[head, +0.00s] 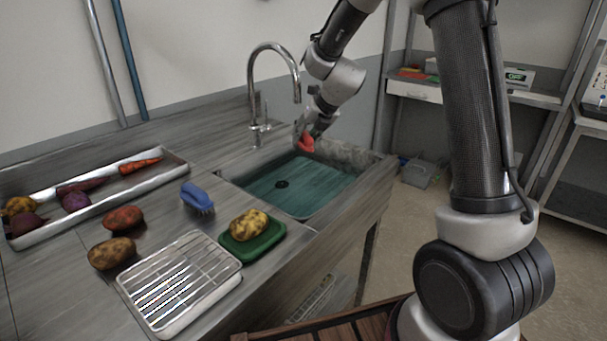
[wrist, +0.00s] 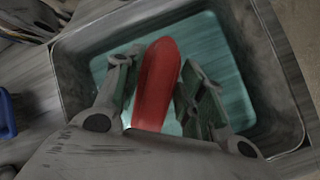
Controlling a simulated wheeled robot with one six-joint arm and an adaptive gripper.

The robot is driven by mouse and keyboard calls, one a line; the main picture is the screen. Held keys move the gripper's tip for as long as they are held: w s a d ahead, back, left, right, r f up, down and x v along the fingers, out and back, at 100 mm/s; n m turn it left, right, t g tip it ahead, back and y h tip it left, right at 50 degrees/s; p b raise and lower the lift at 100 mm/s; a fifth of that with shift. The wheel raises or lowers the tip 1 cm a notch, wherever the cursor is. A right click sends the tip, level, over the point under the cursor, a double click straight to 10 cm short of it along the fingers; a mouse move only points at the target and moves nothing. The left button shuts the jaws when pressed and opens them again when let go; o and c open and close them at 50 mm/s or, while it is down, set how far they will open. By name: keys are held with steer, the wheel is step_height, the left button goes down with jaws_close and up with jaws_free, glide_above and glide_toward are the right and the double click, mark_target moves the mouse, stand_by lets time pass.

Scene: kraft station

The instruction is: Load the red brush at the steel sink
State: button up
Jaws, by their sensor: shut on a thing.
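My gripper (wrist: 160,95) is shut on the red brush (wrist: 157,80), whose smooth red back faces the wrist camera. In the head view the red brush (head: 307,143) shows as a small red shape below my gripper (head: 311,131), above the far side of the steel sink (head: 337,158). In the wrist view the steel sink (wrist: 268,60) lies beneath the brush, with teal water in it. The brush's bristles are hidden in both views.
A faucet (head: 272,95) rises behind the sink. On the counter are a blue brush (head: 196,197), a potato (head: 249,224) on a green tray (head: 262,248), a wire rack (head: 182,279), two loose potatoes and a long vegetable tray (head: 120,199). A shelf stands at the back right.

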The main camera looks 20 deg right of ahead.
mark_target(306, 132)
stand_by(0.4)
steer(key=shift+r, duration=2.05)
